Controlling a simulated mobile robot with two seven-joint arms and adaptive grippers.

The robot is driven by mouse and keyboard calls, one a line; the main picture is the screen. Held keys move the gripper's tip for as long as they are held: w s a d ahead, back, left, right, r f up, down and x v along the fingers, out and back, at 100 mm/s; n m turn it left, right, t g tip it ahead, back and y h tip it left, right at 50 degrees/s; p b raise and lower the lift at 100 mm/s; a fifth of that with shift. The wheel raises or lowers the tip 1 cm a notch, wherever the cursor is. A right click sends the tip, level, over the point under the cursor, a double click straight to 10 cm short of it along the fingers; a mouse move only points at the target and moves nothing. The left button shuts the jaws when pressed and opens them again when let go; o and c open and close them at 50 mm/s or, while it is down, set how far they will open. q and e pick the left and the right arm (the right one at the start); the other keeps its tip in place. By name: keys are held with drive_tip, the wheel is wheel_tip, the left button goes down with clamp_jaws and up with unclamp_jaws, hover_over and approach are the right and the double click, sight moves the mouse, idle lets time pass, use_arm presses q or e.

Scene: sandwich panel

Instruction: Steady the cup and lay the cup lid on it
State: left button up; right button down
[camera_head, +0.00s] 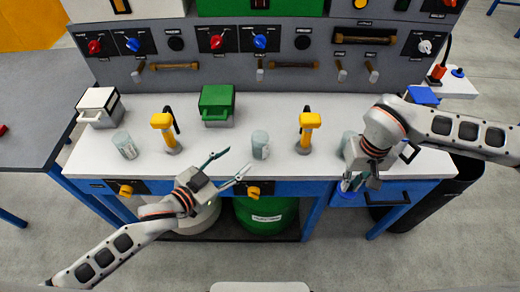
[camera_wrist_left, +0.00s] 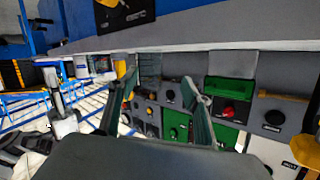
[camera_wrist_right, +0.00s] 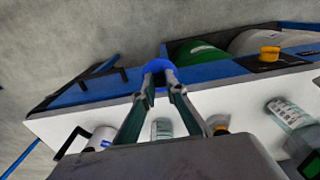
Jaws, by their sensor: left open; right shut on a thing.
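Three pale grey-green cups stand upright on the white worktop: a left one (camera_head: 125,146), a middle one (camera_head: 260,145) and a right one (camera_head: 347,141), partly hidden by my right arm. My left gripper (camera_head: 228,169) is open and empty at the front edge, left of and in front of the middle cup. A cup (camera_wrist_left: 150,68) shows between its fingers in the left wrist view, apart from them. My right gripper (camera_head: 358,183) is shut on a round blue piece, seemingly the cup lid (camera_wrist_right: 160,70), in front of the right cup, beyond the worktop's front edge.
Two yellow-headed tools (camera_head: 162,121) (camera_head: 310,120) stand between the cups. A green box (camera_head: 217,104) and a white box (camera_head: 98,105) stand behind. A panel with knobs and handles (camera_head: 290,43) closes the back. Drawers with yellow knobs (camera_head: 254,190) lie under the front edge.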

sight(253, 152)
use_arm(q)
drive_tip(key=shift+w+d+f+m+g+h, duration=0.15)
drive_tip(key=shift+d+f+m+g+h, duration=0.15)
drive_tip(key=shift+h, duration=0.4)
drive_tip(key=shift+f+g+h, duration=0.1)
drive_tip(key=shift+g+h, duration=0.2)
drive_tip(key=shift+h, duration=0.2)
drive_tip(key=shift+a+f+g+h, duration=0.25)
drive_tip(key=shift+a+g+h, duration=0.6)
drive_tip(key=shift+h, duration=0.25)
use_arm(e)
drive_tip(key=shift+f, duration=0.1)
use_arm(q)
drive_tip(key=b+x, duration=0.2)
drive_tip(key=x, duration=0.5)
drive_tip(key=shift+w+d, duration=0.2)
drive_tip(key=shift+d, duration=0.05)
use_arm(e)
wheel_tip(253, 152, down, 3)
drive_tip(key=shift+s+r, duration=0.15)
use_arm(q)
drive_tip(key=shift+x, duration=1.05)
drive_tip(key=c, duration=0.6)
drive_tip(key=shift+o, duration=0.2)
use_arm(e)
drive_tip(key=shift+a, duration=0.1)
